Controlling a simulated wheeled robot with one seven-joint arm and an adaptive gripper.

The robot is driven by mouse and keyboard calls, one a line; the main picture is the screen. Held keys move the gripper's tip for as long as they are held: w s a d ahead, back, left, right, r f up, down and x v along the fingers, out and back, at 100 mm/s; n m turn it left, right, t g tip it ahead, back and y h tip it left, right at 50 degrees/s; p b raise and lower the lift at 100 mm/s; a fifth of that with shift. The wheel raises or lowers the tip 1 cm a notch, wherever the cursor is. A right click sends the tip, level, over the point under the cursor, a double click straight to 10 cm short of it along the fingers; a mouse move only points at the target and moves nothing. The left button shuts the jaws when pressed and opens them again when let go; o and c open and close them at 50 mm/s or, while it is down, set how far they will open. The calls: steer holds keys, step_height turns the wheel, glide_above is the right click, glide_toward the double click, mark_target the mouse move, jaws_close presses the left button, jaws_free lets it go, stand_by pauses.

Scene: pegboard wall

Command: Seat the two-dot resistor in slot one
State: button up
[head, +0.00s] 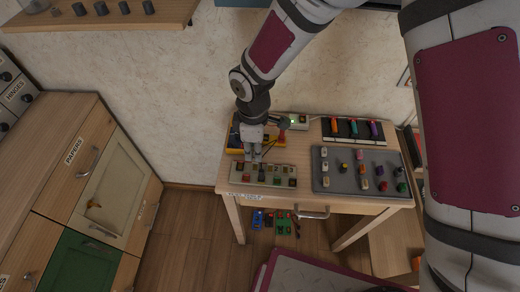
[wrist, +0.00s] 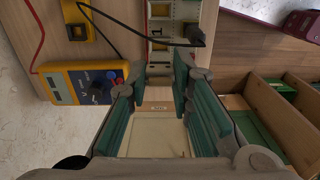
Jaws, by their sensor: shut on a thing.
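The pale slot board (head: 264,174) lies at the front left of the small table, with several slots, some filled with coloured or dark pieces. It also shows in the wrist view (wrist: 161,46), beyond the fingertips. My gripper (head: 253,157) points down over the left back part of this board. In the wrist view its teal fingers (wrist: 158,75) are partly closed, on a small part, mostly hidden. The grey tray (head: 335,184) on the right holds several small coloured resistors.
A yellow multimeter (wrist: 75,84) with red and black leads lies beside the slot board. A dark tray (head: 347,139) with coloured pens stands at the back right, beside a pale box (head: 298,117). Wooden cabinets (head: 70,170) stand left.

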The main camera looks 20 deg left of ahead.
steer(key=b, duration=0.2)
glide_above(255, 168)
steer(key=shift+f, duration=2.7)
steer(key=shift+f+b, duration=0.5)
steer(key=shift+f, duration=0.2)
steer(key=o, duration=0.9)
steer(key=shift+c, duration=0.2)
steer(key=shift+r, duration=0.15)
steer(key=shift+r+p, duration=1.05)
steer(key=shift+r, duration=1.35)
